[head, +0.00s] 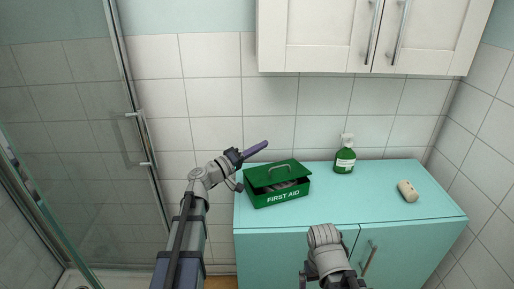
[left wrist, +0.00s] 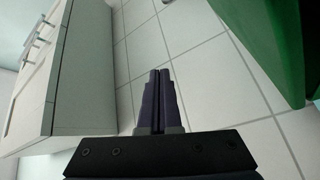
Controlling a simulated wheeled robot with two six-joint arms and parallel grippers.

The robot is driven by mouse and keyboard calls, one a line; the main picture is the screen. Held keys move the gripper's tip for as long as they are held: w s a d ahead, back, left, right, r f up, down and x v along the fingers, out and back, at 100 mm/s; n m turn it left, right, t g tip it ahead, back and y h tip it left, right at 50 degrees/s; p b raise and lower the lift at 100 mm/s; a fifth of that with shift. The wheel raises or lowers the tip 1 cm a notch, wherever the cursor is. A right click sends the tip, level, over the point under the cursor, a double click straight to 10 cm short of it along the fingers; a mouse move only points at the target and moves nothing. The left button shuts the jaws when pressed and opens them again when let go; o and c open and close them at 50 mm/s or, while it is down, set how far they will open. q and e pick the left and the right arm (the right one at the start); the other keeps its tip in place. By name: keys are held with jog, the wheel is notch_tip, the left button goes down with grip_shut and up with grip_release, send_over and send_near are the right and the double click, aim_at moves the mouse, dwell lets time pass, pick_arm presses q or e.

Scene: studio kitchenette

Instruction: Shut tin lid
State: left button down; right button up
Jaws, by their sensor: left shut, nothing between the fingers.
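The green first aid tin (head: 277,195) stands near the left end of the teal counter. My right gripper's fingers are not visible.
A green pump bottle (head: 345,158) stands at the back of the counter (head: 385,208), right of the tin. A beige cylindrical object (head: 408,191) lies farther right. White cabinets (head: 345,35) hang above. A glass shower door (head: 75,130) is at left.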

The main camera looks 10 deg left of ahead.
aim_at(268, 178)
pick_arm(q)
jog(key=shift+s+d+f+m+h+b, duration=0.2)
jog(key=shift+s+d+f+m+b, duration=0.15)
jog(key=shift+m, duration=0.2)
jog(key=shift+s+d+f+m+h+b, duration=0.2)
jog(key=shift+s+m+b, duration=0.15)
jog(key=shift+m, duration=0.2)
jog(key=shift+s+d+f+m+b, duration=0.35)
jog(key=shift+s+d+m+b, duration=0.2)
jog(key=shift+s, duration=0.2)
jog(key=shift+s+d+f+b, duration=0.4)
jog(key=shift+s+f+b, duration=0.3)
jog(key=shift+f+b, duration=0.05)
jog(key=shift+s+d+f+b, duration=0.25)
jog(key=shift+s+f+b, duration=0.1)
jog(key=shift+f+b, duration=0.3)
jog(key=shift+s+d+f+b, duration=0.25)
jog(key=shift+s+f+b, duration=0.1)
jog(key=shift+f+b, duration=0.25)
